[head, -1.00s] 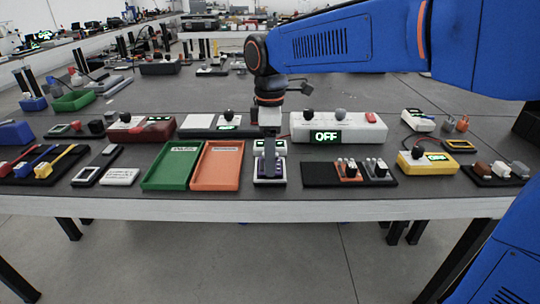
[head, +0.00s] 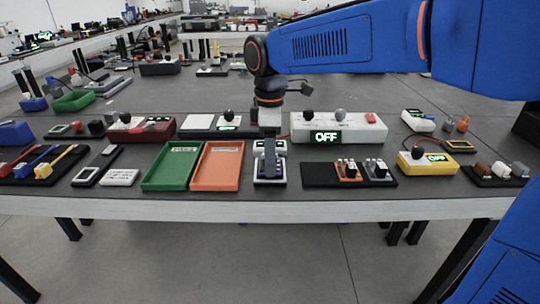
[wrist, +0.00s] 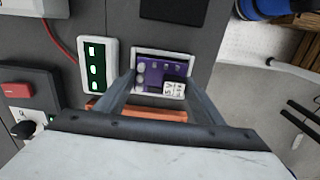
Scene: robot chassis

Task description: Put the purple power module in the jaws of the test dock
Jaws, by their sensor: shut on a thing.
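The purple power module (wrist: 172,72) is between the fingers of my gripper (wrist: 160,84) in the wrist view. It carries light round caps and a white marked block. My gripper is shut on it. A pale frame, apparently the test dock (wrist: 190,53), surrounds the module. I cannot tell whether the module is fully seated or its jaws are closed. In the head view my gripper (head: 270,165) points down over the dock (head: 270,184) near the table's front edge, and its fingers hide most of the module.
An orange tray (head: 217,187) and a green tray (head: 170,185) lie left of the dock. A black tray (head: 318,176) with an orange module (head: 347,171) lies right. A white box reading OFF (head: 365,130) and a small display (wrist: 97,66) stand behind.

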